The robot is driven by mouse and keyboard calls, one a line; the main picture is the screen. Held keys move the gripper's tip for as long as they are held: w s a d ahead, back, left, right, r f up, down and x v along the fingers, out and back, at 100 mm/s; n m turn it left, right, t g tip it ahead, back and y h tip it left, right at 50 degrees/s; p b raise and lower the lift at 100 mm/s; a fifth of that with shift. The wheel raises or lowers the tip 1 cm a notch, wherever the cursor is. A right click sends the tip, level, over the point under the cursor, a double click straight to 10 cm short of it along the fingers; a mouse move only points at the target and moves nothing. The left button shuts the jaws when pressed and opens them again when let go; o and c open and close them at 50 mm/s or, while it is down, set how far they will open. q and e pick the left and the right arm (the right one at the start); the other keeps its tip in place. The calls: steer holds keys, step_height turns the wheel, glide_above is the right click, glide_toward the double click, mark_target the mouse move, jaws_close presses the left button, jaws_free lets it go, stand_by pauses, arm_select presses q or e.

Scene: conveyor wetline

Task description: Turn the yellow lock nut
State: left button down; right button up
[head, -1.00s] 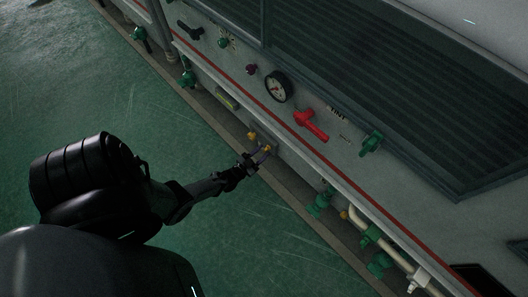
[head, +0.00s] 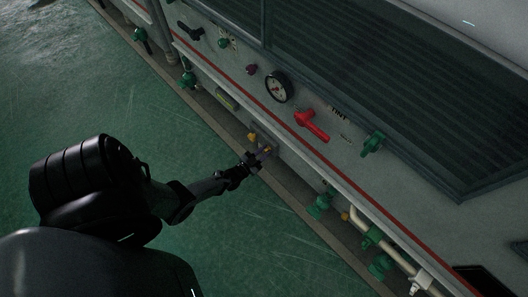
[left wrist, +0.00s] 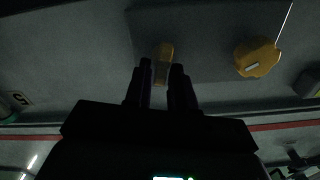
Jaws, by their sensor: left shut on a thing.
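The yellow piece that I take for the lock nut (head: 267,149) sits low on the machine's front, under the red stripe. In the left wrist view it is a narrow, rounded yellow shape (left wrist: 164,50) at the fingertips. My left gripper (head: 261,153) is shut on it; the fingers (left wrist: 162,72) stand on either side and hide its lower part. A wider, faceted yellow knob (left wrist: 258,57) sits apart, right of the fingers in the left wrist view. It also shows in the head view (head: 252,137), just up and left of the gripper. My right gripper is not in view.
Green valves (head: 320,204) and pale piping (head: 395,252) lie lower right. The green floor (head: 120,90) at left is clear.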

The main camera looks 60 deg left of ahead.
arm_select(q)
steer(key=m, duration=0.4)
steer(key=shift+d+f+m, duration=0.1)
steer(key=shift+d+m, duration=0.2)
steer(key=shift+m, duration=0.1)
steer(key=m, duration=0.5)
steer(key=f+m, duration=0.1)
steer(key=m, duration=1)
steer(key=shift+w+d+f, duration=0.1)
steer(key=shift+f, duration=0.2)
steer(key=c, duration=1.2)
jaws_free()
steer(key=shift+o, duration=0.2)
